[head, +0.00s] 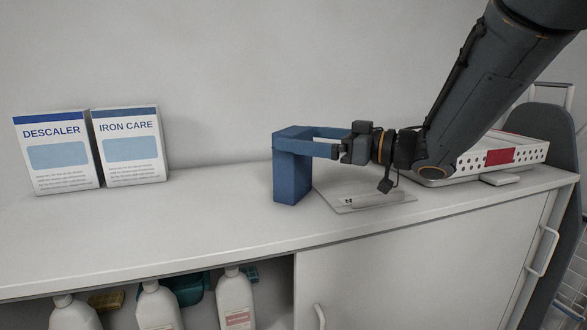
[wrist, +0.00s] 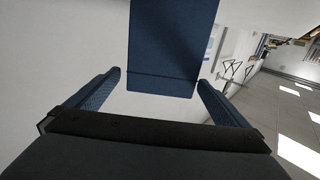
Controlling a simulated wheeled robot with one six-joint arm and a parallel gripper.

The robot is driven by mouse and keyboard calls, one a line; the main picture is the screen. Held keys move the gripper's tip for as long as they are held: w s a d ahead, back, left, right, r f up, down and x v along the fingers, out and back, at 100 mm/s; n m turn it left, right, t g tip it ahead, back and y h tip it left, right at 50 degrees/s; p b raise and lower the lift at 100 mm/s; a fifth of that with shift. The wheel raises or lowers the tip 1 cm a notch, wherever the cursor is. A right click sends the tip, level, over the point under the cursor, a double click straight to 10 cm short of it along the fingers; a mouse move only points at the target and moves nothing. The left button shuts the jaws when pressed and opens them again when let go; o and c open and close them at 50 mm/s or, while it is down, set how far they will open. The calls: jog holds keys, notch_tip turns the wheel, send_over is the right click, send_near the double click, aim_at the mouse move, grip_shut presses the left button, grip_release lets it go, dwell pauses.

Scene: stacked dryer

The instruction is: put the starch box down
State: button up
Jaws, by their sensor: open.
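A plain blue box, which I take as the starch box (head: 291,180), stands upright on the white counter (head: 215,215). No lettering shows on its visible sides. My gripper (head: 312,142) is level with the upper part of the box, reaching from the right with its blue fingers apart. In the wrist view, the box (wrist: 172,45) is straight ahead, and the gripper (wrist: 160,76) has one finger on either side of the view.
A descaler box (head: 55,155) and an iron care box (head: 130,147) stand at the back left. A pale flat plate (head: 335,201) lies right of the blue box. A white perforated basket (head: 530,152) is farther right. Bottles (head: 236,298) stand below. The counter's middle left is clear.

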aim_at(278, 136)
jog(key=p+x, duration=0.2)
jog(key=x, duration=0.4)
jog(key=shift+a+f, duration=0.15)
jog(key=shift+a, duration=0.25)
jog(key=shift+w, duration=0.1)
jog(key=shift+c, duration=0.4)
jog(key=c, duration=1.9)
